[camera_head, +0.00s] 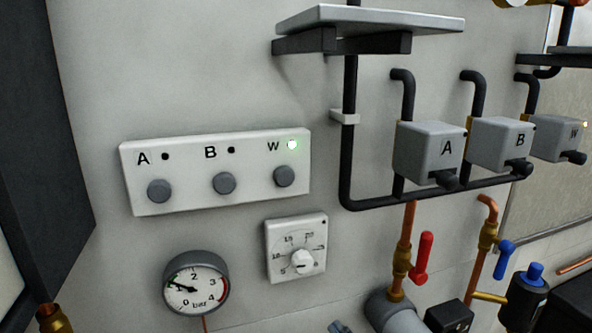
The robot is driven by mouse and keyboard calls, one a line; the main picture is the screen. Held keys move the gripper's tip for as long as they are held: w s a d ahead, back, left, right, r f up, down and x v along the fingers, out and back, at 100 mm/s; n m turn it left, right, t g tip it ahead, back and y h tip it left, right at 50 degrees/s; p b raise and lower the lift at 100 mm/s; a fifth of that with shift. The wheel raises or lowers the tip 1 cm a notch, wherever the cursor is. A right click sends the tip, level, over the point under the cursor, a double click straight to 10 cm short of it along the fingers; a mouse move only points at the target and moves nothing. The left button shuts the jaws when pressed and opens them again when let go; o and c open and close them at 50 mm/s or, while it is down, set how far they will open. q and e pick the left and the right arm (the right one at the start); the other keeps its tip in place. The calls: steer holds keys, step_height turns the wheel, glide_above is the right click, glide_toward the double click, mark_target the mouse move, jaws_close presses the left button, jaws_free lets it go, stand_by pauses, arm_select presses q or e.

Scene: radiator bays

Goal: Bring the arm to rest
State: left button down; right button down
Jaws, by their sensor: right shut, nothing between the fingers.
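Only a small grey-blue tip, which looks like part of my right gripper (339,327), shows at the bottom edge of the head view, below the dial plate. It is shut and empty, and stands apart from the button panel. The rest of it is cut off by the frame, as is most of its arm. My left gripper is not in view.
Valve boxes, black pipes, a red lever (422,258) and a blue lever (504,259) crowd the right. A shelf (385,20) juts out above.

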steer(key=s+d+f+m+g+h, duration=0.35)
steer(key=s+d+f+g, duration=0.25)
steer(key=s+f, duration=0.5)
steer(key=s+d+f+m+g+h, duration=0.2)
steer(key=s+d+f+m+g, duration=0.35)
steer(key=s+f, duration=0.6)
step_height(320, 180, down, 26)
steer(key=s+n+g+b, duration=0.1)
steer(key=s+g+b, duration=0.1)
steer(key=s, duration=0.1)
steer(key=s+d+f+b, duration=0.1)
steer(key=s+d+f, duration=0.1)
steer(key=s+f, duration=0.6)
steer(key=s+d+f+b, duration=0.1)
steer(key=s+d+f, duration=0.1)
steer(key=s+f, duration=0.6)
step_height(320, 180, down, 3)
steer(key=shift+s+r+n+g, duration=0.2)
steer(key=shift+s+n+g, duration=0.1)
steer(key=shift+s+g, duration=0.15)
